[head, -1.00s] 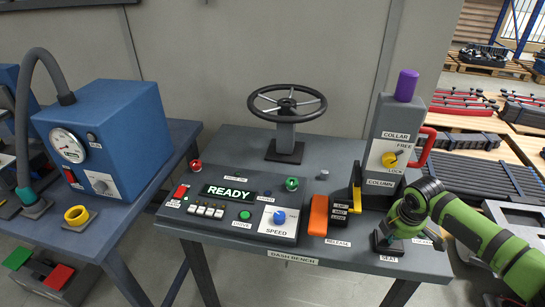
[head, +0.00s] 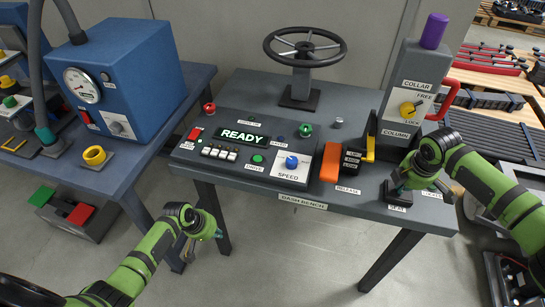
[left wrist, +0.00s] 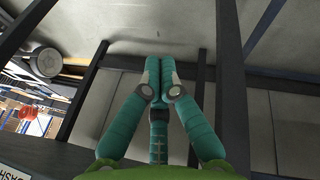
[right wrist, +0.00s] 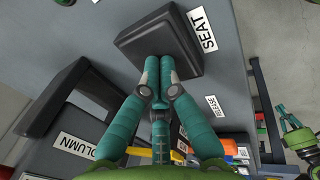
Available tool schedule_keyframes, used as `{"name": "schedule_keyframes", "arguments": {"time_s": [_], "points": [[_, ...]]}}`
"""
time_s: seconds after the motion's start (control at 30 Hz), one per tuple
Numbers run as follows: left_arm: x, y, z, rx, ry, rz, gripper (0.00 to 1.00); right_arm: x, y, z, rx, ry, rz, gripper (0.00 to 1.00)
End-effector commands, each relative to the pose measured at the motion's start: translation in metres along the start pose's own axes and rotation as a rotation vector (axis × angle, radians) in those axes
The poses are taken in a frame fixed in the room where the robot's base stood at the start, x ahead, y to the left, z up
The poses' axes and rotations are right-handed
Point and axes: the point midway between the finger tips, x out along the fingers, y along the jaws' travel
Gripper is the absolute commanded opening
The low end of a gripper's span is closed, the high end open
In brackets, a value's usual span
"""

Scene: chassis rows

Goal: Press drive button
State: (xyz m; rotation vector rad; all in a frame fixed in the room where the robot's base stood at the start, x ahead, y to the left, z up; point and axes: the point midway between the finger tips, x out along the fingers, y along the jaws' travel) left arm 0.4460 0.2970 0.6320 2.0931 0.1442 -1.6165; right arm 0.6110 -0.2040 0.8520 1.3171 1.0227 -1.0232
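The dash bench panel (head: 205,166) carries a green drive button (head: 258,158) just above its DRIVE label, below the lit READY display (head: 243,137). My left gripper (head: 219,235) is low in front of the bench, left of and below the button, and apart from it. In the left wrist view its fingers (left wrist: 153,65) are together with nothing between them. My right gripper (head: 397,190) is at the SEAT pad on the bench's right. In the right wrist view its fingers (right wrist: 158,62) are together over the dark seat block (right wrist: 150,45); contact is unclear.
Near the button are a blue speed knob (head: 291,162), white keys (head: 220,153) and an orange release block (head: 330,162). A steering wheel (head: 304,46) stands behind, and a column (head: 405,100) with a yellow knob stands right. A blue machine (head: 125,80) is on the left table.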

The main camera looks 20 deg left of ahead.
Motion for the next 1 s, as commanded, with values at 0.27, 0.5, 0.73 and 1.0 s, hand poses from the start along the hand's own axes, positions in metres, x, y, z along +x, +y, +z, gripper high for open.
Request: {"name": "schedule_keyframes", "arguments": {"time_s": [0.27, 0.5, 0.73, 1.0], "points": [[-0.097, 0.073, -0.074, -0.026, -0.018, 0.177, 0.00, 0.002, -0.002, 0.000, -0.001, -0.001, -0.003, 0.00], [-0.188, 0.142, -0.109, 0.178, 0.012, 0.282, 0.00, 0.002, -0.001, 0.000, -0.001, 0.000, -0.003, 0.00], [-0.226, 0.211, -0.149, 0.699, 0.297, 0.216, 0.00, 0.002, -0.002, 0.000, -0.001, 0.000, -0.003, 0.00], [-0.247, 0.239, -0.165, 0.914, 0.425, 0.158, 0.00, 0.002, -0.001, 0.000, 0.000, -0.001, -0.003, 0.00]]}}
